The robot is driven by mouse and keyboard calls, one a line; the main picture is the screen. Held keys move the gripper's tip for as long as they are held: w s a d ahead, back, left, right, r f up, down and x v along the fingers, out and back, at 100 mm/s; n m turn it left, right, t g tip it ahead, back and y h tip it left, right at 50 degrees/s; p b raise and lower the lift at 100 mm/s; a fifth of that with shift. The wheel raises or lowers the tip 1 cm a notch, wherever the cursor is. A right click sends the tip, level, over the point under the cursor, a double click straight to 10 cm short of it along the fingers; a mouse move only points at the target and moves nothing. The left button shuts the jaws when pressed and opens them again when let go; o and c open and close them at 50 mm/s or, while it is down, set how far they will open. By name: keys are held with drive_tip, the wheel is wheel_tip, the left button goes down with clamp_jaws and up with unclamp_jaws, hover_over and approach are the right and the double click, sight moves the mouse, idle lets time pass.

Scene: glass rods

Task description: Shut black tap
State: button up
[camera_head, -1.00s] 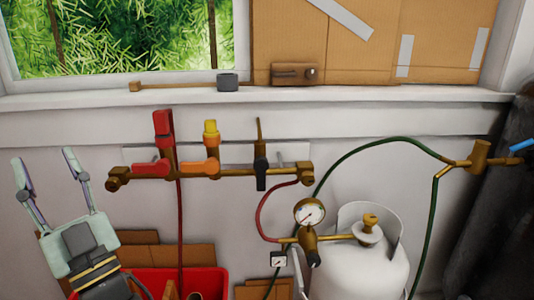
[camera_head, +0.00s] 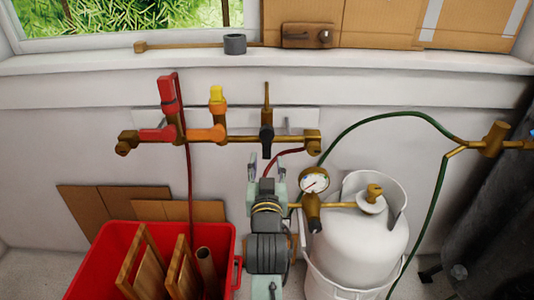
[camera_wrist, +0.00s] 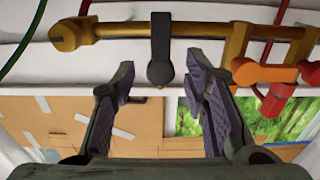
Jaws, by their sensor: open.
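The black tap (camera_head: 266,138) sits on the brass pipe (camera_head: 225,139) on the wall, right of the red and orange taps. Its black handle hangs straight down, across the pipe. In the wrist view the black tap (camera_wrist: 160,55) shows at the top middle, its handle end between and just beyond my fingertips. My gripper (camera_head: 266,162) is below the tap in the head view, fingers pointing up. In the wrist view my gripper (camera_wrist: 157,82) is open and empty, with a finger on each side of the handle; I cannot see contact.
The red tap (camera_head: 158,133) and orange tap (camera_head: 206,134) are left of the black one. A pressure gauge (camera_head: 314,180) and white gas cylinder (camera_head: 360,237) stand close on the right. A red hose (camera_head: 188,190) hangs into a red crate (camera_head: 98,265). A green hose (camera_head: 345,126) arches right.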

sight(267, 146)
drive_tip(key=w+b, duration=0.2)
drive_tip(key=w, duration=0.6)
drive_tip(key=shift+w+r, duration=0.15)
drive_tip(key=shift+r, duration=0.05)
drive_tip(key=shift+w+f, duration=0.1)
drive_tip(key=shift+w, duration=0.3)
clamp_jaws()
idle(0.4)
